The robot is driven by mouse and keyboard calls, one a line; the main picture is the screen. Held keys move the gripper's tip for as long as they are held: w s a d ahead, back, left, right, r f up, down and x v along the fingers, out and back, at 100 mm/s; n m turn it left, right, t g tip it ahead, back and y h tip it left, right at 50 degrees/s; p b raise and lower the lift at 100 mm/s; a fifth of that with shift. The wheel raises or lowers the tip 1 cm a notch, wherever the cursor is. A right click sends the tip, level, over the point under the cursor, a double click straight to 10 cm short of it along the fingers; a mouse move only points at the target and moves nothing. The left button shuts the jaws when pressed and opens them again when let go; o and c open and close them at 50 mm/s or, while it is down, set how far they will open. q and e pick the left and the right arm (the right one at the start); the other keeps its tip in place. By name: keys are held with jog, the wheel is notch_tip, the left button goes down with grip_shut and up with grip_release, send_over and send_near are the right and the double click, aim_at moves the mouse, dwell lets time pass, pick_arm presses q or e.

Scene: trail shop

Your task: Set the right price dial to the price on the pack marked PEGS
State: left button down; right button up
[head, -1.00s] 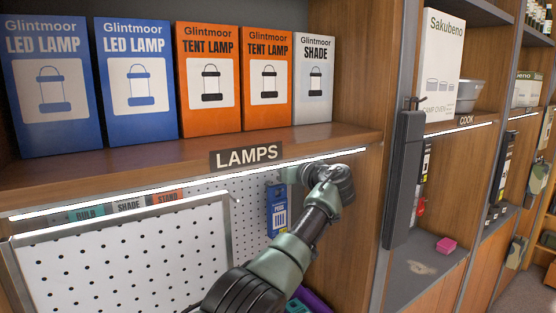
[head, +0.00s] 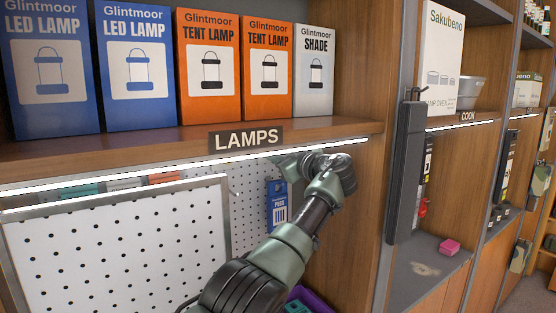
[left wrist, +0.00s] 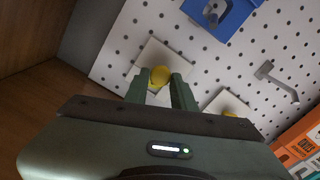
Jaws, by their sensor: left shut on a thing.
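The blue pack (head: 278,205) hangs on the pegboard under the LAMPS shelf. Its small print, including any price, is too small to read. Part of a blue pack also shows at the top of the left wrist view (left wrist: 222,18). My left gripper (left wrist: 160,86) is shut on a yellow dial knob (left wrist: 160,75), which sits on a pale square plate (left wrist: 150,54) near the wooden side wall. A second yellow knob (left wrist: 230,114) is partly hidden behind the gripper. In the head view my left gripper (head: 284,162) is beside the pack; the dials are hidden there. My right gripper is not in view.
The LAMPS shelf edge (head: 330,148) is just above my left gripper. A wooden side wall (head: 348,215) stands close to its right. A framed white perforated panel (head: 120,250) stands at the lower left. A bare metal hook (left wrist: 276,80) projects from the pegboard.

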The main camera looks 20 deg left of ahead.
pick_arm(q)
jog(key=shift+n, duration=0.9)
jog(key=c, duration=1.2)
grip_release()
